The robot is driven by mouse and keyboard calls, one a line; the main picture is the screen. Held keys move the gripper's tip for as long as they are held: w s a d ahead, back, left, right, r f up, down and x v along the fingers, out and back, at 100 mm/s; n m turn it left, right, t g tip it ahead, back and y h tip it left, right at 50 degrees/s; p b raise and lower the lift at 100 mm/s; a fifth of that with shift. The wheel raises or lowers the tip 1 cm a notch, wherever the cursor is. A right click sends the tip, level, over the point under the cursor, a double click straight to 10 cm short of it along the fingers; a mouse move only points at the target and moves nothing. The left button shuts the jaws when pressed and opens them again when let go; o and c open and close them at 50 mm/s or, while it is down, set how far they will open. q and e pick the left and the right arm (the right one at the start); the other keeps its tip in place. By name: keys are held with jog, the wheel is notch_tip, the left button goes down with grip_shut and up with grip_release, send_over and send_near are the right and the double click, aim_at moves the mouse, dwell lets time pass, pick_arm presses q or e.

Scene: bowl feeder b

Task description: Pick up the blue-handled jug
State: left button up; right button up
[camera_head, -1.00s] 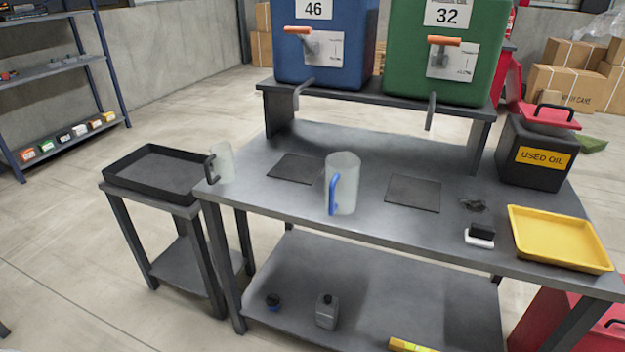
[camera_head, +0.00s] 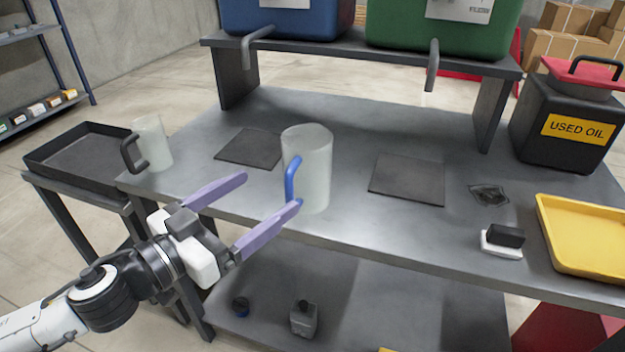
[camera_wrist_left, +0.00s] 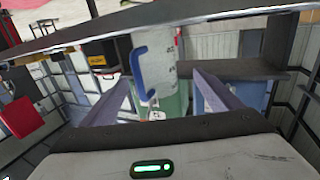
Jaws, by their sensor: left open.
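The blue-handled jug (camera_head: 314,170) is a cloudy, pale cylinder standing upright near the front edge of the grey bench. Its blue handle (camera_head: 291,180) faces left and toward me. My left gripper (camera_head: 272,192) is open and empty, in front of the bench edge, with its purple fingers pointing toward the jug. In the head view the right-hand fingertip overlaps the bottom of the handle; I cannot tell whether they touch. In the left wrist view the blue handle (camera_wrist_left: 139,75) and jug (camera_wrist_left: 163,62) appear ahead, between the two fingers. My right gripper is not in view.
A black-handled jug (camera_head: 153,142) stands at the bench's left end, beside a black tray (camera_head: 80,150). Dark mats (camera_head: 408,180) lie on the bench. A yellow tray (camera_head: 590,235), a used oil container (camera_head: 560,130) and a white-and-black block (camera_head: 502,240) are at right. Spouts (camera_head: 433,68) hang behind.

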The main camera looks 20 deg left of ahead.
aim_at(302, 168)
pick_arm(q)
jog(key=w, duration=0.1)
jog(key=w+d, duration=0.1)
jog(key=w+d+r+p, duration=0.1)
jog(key=shift+w+r, duration=0.1)
jog(key=shift+w, duration=0.2)
jog(key=shift+w+d, duration=0.3)
jog(key=shift+w, duration=0.25)
jog(key=shift+w+d, duration=0.25)
jog(key=shift+w, duration=0.3)
jog(key=shift+f+p+x, duration=0.2)
jog(key=shift+p+x, duration=0.05)
jog(key=shift+x, duration=0.75)
jog(key=shift+f+p+x, duration=0.15)
jog(key=shift+p+x, duration=0.1)
jog(key=shift+x, duration=0.75)
jog(key=shift+s, duration=0.1)
jog(key=c, duration=1.2)
